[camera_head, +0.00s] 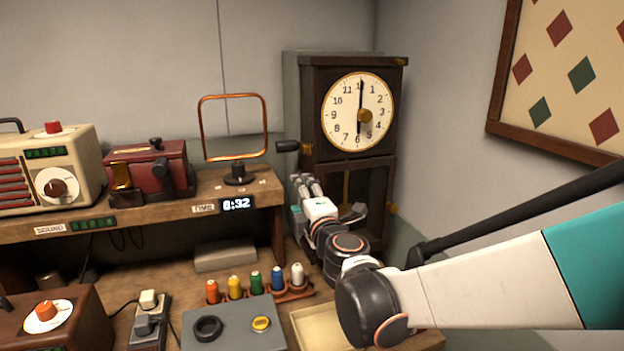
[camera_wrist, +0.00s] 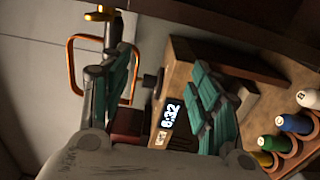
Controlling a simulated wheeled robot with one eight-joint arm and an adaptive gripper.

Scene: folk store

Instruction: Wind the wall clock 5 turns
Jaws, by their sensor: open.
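The wall clock (camera_head: 309,100) is a tall dark wooden case in the corner with a round cream dial (camera_head: 345,97). Its hands point to about 12 and 6, and a brass knob (camera_head: 364,116) sits at the dial's middle. A dark handle (camera_head: 288,146) juts from the case's left side on a metal shaft. My gripper (camera_head: 328,195) is open and empty, below the dial and below the dark handle, in front of the lower case. In the wrist view my open gripper (camera_wrist: 160,95) has no clock dial between its fingers.
A copper loop (camera_head: 234,97) stands on the wooden shelf, left of the clock; it also shows in the wrist view (camera_wrist: 70,65). The shelf's display (camera_head: 236,204) reads 8:32. Several thread spools (camera_head: 255,282) and a shallow tray (camera_head: 318,325) are below.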

